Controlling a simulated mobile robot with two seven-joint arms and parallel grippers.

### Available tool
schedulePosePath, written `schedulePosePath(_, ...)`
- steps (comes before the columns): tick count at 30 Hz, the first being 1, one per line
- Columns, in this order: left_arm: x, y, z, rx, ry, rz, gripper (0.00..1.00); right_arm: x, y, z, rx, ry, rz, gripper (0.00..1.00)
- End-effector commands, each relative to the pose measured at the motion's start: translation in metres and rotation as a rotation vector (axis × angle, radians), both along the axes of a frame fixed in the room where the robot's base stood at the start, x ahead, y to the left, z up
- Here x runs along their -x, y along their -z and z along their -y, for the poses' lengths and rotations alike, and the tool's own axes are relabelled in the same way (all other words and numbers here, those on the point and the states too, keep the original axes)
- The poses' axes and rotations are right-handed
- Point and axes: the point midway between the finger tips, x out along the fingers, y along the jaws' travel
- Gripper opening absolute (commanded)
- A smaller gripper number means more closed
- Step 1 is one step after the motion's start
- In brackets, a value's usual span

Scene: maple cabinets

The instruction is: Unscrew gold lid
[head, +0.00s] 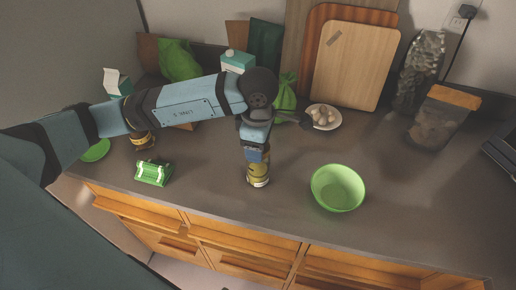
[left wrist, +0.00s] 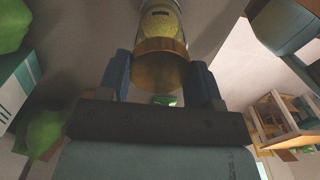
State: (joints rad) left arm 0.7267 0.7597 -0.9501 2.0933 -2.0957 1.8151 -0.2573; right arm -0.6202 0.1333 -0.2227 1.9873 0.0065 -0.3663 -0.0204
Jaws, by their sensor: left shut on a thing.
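A glass jar with yellow contents (head: 258,179) stands upright on the grey counter, near its front edge. My left gripper (head: 257,160) points down onto the jar's top from above. In the left wrist view, the gold lid (left wrist: 161,68) sits between the two fingers, one on each side, and the gripper is shut on it. The jar's glass body (left wrist: 161,22) continues beyond the lid, in line with it. In the head view the gripper mostly hides the lid. My right gripper is not in view.
A green bowl (head: 338,188) stands right of the jar. A green packet (head: 153,173) and another jar (head: 144,140) are to the left. A plate with pale round items (head: 323,117) and cutting boards (head: 354,65) are behind.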

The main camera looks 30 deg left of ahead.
Motion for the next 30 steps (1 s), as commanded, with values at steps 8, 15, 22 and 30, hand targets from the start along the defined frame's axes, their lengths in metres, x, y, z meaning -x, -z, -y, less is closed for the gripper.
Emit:
schedulePosePath(8,0.0010,0.0022,0.0000,-0.001,-0.006,-0.004,0.34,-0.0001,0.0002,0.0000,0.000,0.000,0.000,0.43)
schedulePosePath(15,0.0010,0.0023,0.0001,-0.001,-0.175,-0.004,0.34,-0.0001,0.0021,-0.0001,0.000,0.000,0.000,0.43)
schedulePosePath(22,0.0007,0.0003,0.0001,-0.001,-0.479,-0.004,0.34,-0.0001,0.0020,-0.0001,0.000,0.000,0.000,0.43)
schedulePosePath(30,0.0002,-0.0008,0.0000,0.000,-0.531,-0.001,0.34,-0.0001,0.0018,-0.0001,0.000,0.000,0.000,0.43)
